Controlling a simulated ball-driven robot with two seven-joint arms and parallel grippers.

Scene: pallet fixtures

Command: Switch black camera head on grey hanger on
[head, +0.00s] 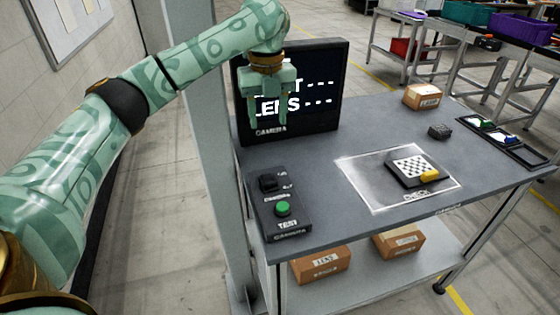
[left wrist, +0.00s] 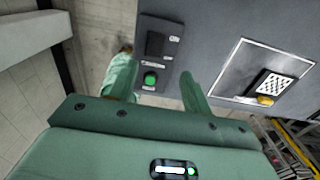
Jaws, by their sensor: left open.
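A black control box (head: 280,204) lies on the near left corner of the grey table. It carries a black rocker switch (head: 268,183), labelled CAMERA, and a green round button (head: 282,209), labelled TEST. The switch (left wrist: 155,43) and the green button (left wrist: 150,79) also show in the left wrist view. I cannot tell the switch's position. My left gripper (head: 269,120) is open and empty, pointing down, in front of the screen in the head view and apart from the box. I cannot make out a camera head or its hanger. My right gripper is not in view.
A black screen (head: 322,112) with partly covered text, including LENS and dashes, stands at the table's back left. A white-framed area (head: 372,191) holds a checkered plate (head: 414,168) with a yellow piece. A grey post (head: 186,80) rises beside the table. Cardboard boxes (head: 322,265) lie on the lower shelf.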

